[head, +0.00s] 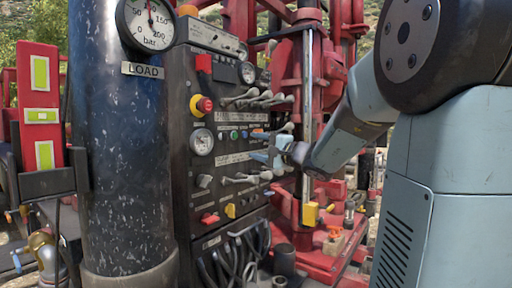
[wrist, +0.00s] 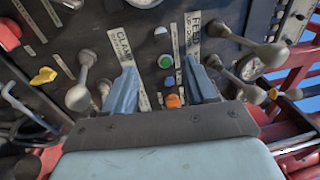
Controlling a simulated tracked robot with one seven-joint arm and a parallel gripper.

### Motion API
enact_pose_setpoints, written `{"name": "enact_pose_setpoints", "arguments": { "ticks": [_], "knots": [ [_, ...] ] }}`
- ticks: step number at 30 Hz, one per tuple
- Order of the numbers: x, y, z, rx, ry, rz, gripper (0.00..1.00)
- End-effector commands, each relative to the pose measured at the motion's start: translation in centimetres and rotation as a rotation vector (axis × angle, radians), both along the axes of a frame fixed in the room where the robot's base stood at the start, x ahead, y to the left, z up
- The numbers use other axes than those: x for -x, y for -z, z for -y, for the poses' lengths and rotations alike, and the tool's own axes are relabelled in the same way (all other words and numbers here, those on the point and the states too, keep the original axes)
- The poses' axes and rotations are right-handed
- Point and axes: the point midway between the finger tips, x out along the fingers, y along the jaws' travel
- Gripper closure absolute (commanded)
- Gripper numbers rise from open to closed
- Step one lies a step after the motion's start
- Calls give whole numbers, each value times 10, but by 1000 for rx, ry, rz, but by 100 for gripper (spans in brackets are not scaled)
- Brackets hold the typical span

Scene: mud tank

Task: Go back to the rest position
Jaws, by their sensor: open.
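My gripper (head: 262,147) is in front of the dark control panel (head: 178,150) in the head view, at the middle rows of levers. In the wrist view my gripper (wrist: 161,75) has its two blue fingers apart, with nothing held between them. Between the fingers I see a white, a green, a blue and an orange button (wrist: 173,100) on the panel face. A label reading CLAMP (wrist: 122,42) is by the left finger, and one reading FEED (wrist: 193,32) is by the right. I cannot tell whether a fingertip touches the panel.
Grey ball-ended levers flank my fingers, one on the left (wrist: 87,58) and one on the right (wrist: 252,93). A red emergency button (head: 202,105) and gauges are on the panel. A speckled column (head: 125,170) with a load gauge stands left. A red rig frame (head: 290,90) is behind.

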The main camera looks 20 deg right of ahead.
Motion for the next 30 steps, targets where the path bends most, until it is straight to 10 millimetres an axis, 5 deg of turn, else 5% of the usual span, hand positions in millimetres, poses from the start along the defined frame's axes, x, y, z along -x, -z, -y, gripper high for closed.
{"name": "enact_pose_setpoints", "arguments": {
  "ticks": [9,14,21,30],
  "knots": [
    [1,0,-2,4,-5,-1,44],
    [19,8,-26,69,-71,-38,44],
    [83,47,-87,316,-262,-169,44],
    [171,108,-119,695,-422,-329,44]
  ]
}}
